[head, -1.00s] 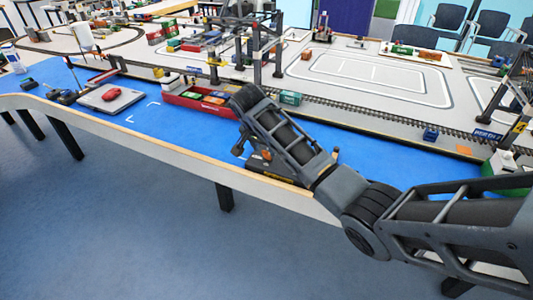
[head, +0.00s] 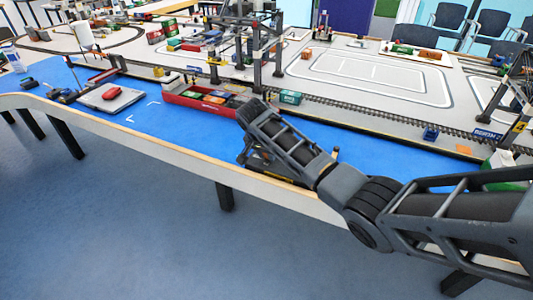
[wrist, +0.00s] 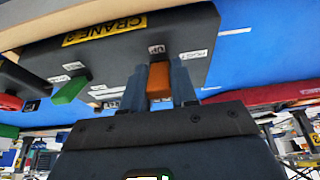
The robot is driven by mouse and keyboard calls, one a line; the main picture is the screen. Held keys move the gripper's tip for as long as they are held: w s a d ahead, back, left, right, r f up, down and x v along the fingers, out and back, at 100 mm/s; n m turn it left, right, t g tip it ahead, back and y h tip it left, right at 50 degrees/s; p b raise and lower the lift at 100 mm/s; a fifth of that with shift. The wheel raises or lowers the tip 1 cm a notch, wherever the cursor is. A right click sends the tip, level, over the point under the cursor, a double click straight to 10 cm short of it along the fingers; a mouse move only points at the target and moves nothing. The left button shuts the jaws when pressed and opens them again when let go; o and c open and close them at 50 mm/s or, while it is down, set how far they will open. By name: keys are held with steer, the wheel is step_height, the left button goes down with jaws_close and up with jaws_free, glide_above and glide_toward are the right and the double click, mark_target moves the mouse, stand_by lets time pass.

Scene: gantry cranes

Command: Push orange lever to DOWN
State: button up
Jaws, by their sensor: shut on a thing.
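In the wrist view, the orange lever (wrist: 159,82) stands between the two fingers of my gripper (wrist: 158,88), which is shut on it. The lever is beside the UP label (wrist: 156,48) on a dark control box (wrist: 125,50) with a yellow CRANE sign (wrist: 104,29). A DOWN label cannot be made out; my gripper covers part of the panel. In the head view, the box (head: 257,163) sits at the table's front edge, largely hidden behind my arm, and my fingertips cannot be seen.
A green lever (wrist: 73,88) stands on the same box, to the left of the orange one in the wrist view. The blue table top (head: 380,155) is mostly clear to the right.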

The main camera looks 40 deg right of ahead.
jaws_close()
